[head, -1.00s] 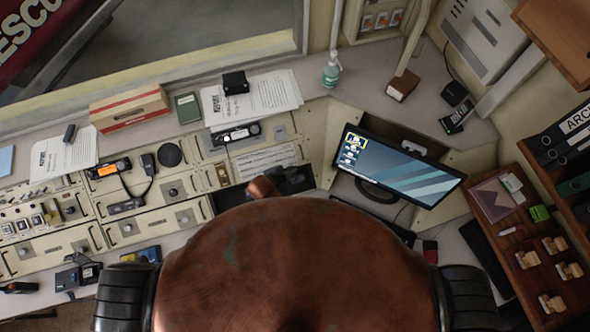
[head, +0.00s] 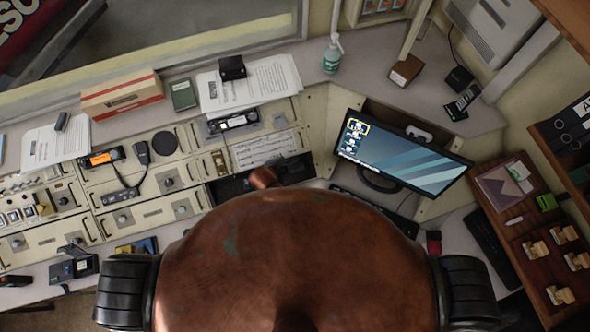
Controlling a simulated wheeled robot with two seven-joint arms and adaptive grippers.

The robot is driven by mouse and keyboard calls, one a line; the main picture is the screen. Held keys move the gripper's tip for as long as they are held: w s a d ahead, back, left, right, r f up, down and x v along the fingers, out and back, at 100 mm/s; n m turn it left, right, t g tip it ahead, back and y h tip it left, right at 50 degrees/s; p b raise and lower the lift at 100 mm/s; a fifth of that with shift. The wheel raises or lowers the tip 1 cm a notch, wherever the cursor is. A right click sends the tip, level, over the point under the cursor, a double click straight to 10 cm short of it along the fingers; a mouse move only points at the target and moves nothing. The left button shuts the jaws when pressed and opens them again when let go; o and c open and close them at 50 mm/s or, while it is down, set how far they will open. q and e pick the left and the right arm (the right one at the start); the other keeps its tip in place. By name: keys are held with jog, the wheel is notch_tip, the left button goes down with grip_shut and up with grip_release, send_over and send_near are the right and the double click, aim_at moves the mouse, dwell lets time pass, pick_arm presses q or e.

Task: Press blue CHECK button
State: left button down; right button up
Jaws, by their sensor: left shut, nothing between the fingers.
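I cannot make out a blue CHECK button or its lettering in the head view. The grey-beige console (head: 150,213) with its panels and knobs runs along the left and middle. A small switch panel (head: 20,213) with light keys sits at its left end, too small to read. My left gripper (head: 294,170) is a dark shape beside a small copper part of my arm, over the dark console recess, mostly hidden and hard to tell from it. It appears shut and empty. My right gripper is not in view. My copper body hides the bottom middle.
A monitor (head: 415,158) with a lit screen stands right of the recess. A handset (head: 142,154) and an orange-lit radio (head: 102,158) lie on the console. A cardboard box (head: 122,95) and papers (head: 250,85) lie behind. A brown tray (head: 520,230) with stamps is at right.

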aim_at(294, 169)
pick_arm(q)
notch_tip(294, 169, down, 4)
jog(key=b, duration=0.2)
jog(key=shift+f+b, duration=0.2)
jog(key=shift+b, duration=0.1)
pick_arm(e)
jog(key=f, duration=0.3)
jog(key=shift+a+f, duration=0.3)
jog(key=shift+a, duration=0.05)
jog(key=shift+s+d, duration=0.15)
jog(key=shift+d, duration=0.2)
pick_arm(q)
jog(key=shift+f, duration=0.1)
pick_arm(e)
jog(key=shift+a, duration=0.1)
pick_arm(q)
jog(key=shift+f, duration=0.35)
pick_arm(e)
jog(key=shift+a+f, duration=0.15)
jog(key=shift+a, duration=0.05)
